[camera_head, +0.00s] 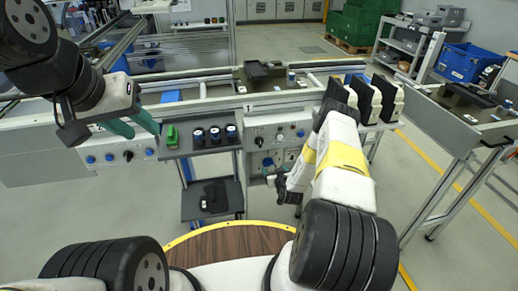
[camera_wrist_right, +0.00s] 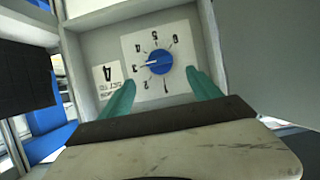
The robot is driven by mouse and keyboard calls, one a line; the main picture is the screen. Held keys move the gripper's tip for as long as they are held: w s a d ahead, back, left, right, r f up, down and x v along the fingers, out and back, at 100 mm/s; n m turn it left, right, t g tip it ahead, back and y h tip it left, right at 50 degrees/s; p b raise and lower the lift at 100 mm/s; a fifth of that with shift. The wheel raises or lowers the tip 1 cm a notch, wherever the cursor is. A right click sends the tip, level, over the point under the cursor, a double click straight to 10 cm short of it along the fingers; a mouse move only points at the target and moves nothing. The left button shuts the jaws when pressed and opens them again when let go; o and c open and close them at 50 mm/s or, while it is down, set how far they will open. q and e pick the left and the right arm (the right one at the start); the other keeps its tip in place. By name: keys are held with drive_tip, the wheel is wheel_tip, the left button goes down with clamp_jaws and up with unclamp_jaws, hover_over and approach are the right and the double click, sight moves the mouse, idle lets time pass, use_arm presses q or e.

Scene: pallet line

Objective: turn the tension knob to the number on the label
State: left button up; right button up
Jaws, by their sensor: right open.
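In the right wrist view the blue tension knob (camera_wrist_right: 158,62) sits on a white dial plate (camera_wrist_right: 132,40) numbered 1 to 6. Its white pointer mark faces the 3. A white label (camera_wrist_right: 107,75) beside the plate carries a 4 and shows upside down. My right gripper (camera_wrist_right: 160,76) is open, its teal fingertips spread either side of the knob's near edge, with no clear contact. In the head view, my right arm partly hides that area. My left gripper (camera_head: 144,131) is open and empty at the left, above the front panel.
In the right wrist view, raised grey walls (camera_wrist_right: 205,40) frame the dial recess.

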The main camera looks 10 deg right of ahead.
sight(269, 163)
drive_tip(key=x, duration=0.7)
drive_tip(key=shift+w+f, duration=0.2)
drive_tip(key=shift+w, duration=0.1)
drive_tip(key=c, duration=1.4)
